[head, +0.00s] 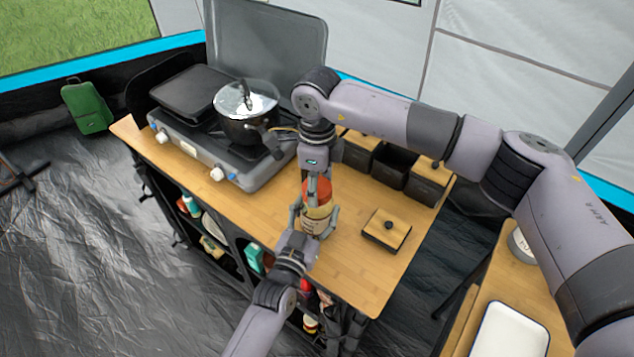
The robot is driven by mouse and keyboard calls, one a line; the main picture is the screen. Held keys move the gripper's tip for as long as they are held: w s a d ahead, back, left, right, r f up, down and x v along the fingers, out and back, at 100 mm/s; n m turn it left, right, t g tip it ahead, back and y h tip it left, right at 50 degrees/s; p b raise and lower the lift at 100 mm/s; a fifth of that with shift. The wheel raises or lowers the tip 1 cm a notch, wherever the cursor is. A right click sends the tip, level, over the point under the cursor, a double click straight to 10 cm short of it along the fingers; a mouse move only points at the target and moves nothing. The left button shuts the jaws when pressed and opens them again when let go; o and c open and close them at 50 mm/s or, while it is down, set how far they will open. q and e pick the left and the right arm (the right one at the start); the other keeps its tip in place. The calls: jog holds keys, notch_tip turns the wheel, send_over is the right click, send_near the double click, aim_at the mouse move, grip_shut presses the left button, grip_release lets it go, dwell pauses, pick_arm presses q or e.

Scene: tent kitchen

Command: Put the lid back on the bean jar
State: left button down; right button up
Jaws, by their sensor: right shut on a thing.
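The bean jar (314,222) stands upright on the wooden counter, with a pale label and an orange-red upper part. My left gripper (317,216) reaches in from the bottom with a finger on each side of the jar, shut around its body. My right gripper (317,176) points down from above, directly over the jar. It is shut on the red lid (317,187) at the jar's top. The lid is partly hidden by the fingers, and I cannot tell whether it is seated on the rim or just above it.
A gas stove (225,160) with a lidded pot (246,125) stands left of the jar. Dark bins (397,168) line the back. A white tray (510,332) lies on the right table.

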jog(key=c, duration=0.5)
jog(key=o, duration=1.3)
notch_tip(320, 180, up, 12)
pick_arm(q)
jog(key=shift+c, duration=2.2)
grip_release()
